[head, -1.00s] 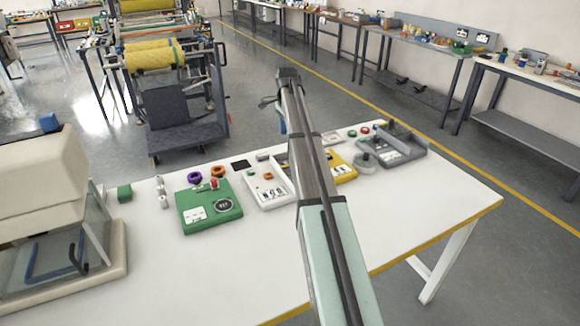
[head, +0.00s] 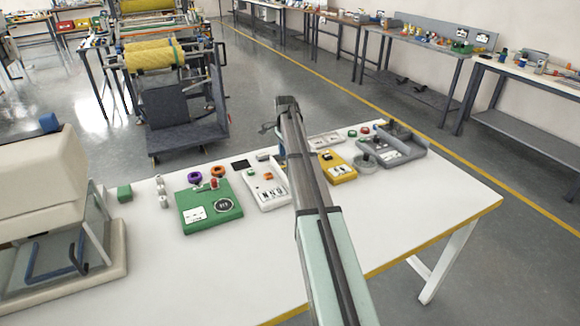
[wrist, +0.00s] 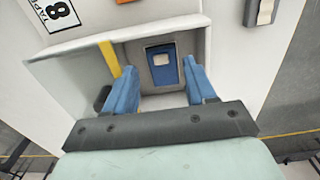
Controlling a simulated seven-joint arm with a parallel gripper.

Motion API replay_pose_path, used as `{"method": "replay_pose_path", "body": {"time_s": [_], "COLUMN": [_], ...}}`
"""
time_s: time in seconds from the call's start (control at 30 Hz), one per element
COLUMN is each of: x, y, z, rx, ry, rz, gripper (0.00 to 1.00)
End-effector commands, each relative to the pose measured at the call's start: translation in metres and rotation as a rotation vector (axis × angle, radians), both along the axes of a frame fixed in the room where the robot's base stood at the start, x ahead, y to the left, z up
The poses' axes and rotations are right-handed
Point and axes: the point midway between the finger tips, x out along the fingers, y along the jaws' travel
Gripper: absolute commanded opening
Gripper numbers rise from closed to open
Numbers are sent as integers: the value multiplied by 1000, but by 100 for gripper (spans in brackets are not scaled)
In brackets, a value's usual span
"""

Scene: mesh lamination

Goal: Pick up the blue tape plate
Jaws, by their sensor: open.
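In the wrist view, a small blue plate (wrist: 164,66) with a pale label lies in a white-walled recess of a white tray (wrist: 190,22). The blue fingers of my gripper (wrist: 163,92) are spread apart, one on each side of the plate in the picture, with nothing held between them. I cannot tell how far above the plate they are. In the head view, my arm covers the plate and most of my gripper; the white tray (head: 252,181) shows just left of the arm.
A green box (head: 208,207) stands left of the tray. A yellow box (head: 337,167) and a grey tray (head: 402,152) stand to the right. A large cream machine (head: 50,190) fills the table's left end. The front of the white table (head: 400,220) is clear.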

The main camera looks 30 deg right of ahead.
Motion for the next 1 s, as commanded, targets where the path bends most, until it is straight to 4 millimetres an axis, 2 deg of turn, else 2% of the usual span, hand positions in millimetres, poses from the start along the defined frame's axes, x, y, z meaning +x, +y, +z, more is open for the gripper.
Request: {"method": "replay_pose_path", "body": {"time_s": [0.23,0.53,1.0], "x": [1,2,2], "y": [-1,-1,-1], "z": [-33,-39,-38], "rx": [0,0,0], "ry": [1,-1,0], "rz": [0,0,0], "gripper": [55,55,10]}}
